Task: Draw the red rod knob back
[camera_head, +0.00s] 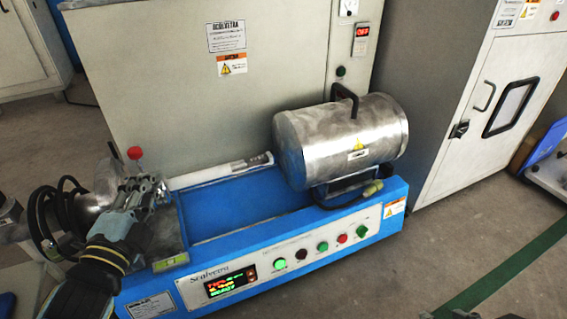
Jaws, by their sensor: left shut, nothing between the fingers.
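The red knob (135,153) stands on a short stem at the left end of the blue test machine (250,218). A white rod (215,174) lies to the right of it and reaches toward the mouth of a steel cylinder (345,140). My left gripper (150,188) comes in from the lower left. It is shut and empty, just below and in front of the red knob, and looks apart from it. The gripper hides part of the machine's left end, including the base of the knob's stem. My right gripper is out of view.
The machine's front panel has a lit display (230,283), several buttons and a green switch (361,231). A grey cabinet (180,85) stands close behind. Black cables (50,215) loop at the left near my arm. Open floor (460,235) lies to the right.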

